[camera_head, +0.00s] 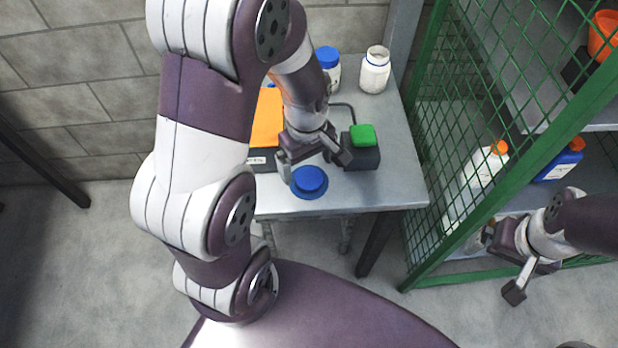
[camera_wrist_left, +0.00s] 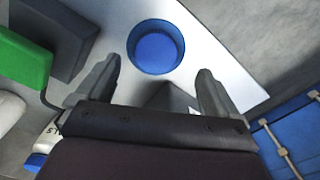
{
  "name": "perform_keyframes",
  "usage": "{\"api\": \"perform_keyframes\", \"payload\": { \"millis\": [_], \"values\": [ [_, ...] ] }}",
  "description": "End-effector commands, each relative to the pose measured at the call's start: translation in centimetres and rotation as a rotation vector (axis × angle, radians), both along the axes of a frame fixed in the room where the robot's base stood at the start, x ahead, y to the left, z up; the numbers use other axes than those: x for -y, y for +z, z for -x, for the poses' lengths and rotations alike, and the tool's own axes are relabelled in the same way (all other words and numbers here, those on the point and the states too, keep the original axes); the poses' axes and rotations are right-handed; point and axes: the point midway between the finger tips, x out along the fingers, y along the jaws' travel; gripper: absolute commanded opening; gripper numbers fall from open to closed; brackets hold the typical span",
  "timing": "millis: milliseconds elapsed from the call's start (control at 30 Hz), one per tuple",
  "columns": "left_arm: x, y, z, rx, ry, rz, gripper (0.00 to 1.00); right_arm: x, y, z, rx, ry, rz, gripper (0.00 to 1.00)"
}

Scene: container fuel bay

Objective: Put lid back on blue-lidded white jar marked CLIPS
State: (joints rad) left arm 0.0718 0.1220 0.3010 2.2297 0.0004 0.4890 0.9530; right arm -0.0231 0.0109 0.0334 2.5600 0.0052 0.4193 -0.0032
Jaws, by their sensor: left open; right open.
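The round blue lid (camera_head: 309,182) lies on the grey table near its front edge; it also shows in the left wrist view (camera_wrist_left: 156,47). A white jar (camera_head: 375,72) without a lid stands at the back right of the table; its marking is not readable. My left gripper (camera_head: 314,164) is open and empty above the table, just behind the blue lid in the head view. In the left wrist view the lid lies beyond the open fingers (camera_wrist_left: 158,85). My right gripper (camera_head: 502,266) is open and empty, out to the right by the green mesh cage.
Another white jar with a blue lid (camera_head: 327,58) stands at the table's back. A dark box with a green top (camera_head: 362,135) and an orange item (camera_head: 267,118) flank my left gripper. The green mesh cage (camera_head: 468,120) borders the table's right; its shelf holds bottles (camera_head: 565,160).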

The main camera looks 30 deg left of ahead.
Motion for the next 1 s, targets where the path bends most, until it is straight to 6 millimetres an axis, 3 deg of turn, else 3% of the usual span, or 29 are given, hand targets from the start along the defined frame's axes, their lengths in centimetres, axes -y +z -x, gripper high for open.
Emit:
{"api": "perform_keyframes", "payload": {
  "millis": [267, 600, 1000],
  "values": [
    [0.0, -0.1, 0.0, 0.0, 0.0, 0.0, 0.95, 0.0, 0.0, 0.0, 0.0, 0.0, 0.0, 1.0],
    [0.1, -4.9, -0.5, -0.001, -0.001, 0.0, 0.95, 0.0, -1.3, 0.0, 0.0, 0.0, 0.0, 1.0],
    [0.1, -5.2, -0.5, 0.001, 0.0, -0.001, 0.95, 0.0, -1.2, 0.0, 0.0, 0.0, 0.0, 1.0]
  ]
}}
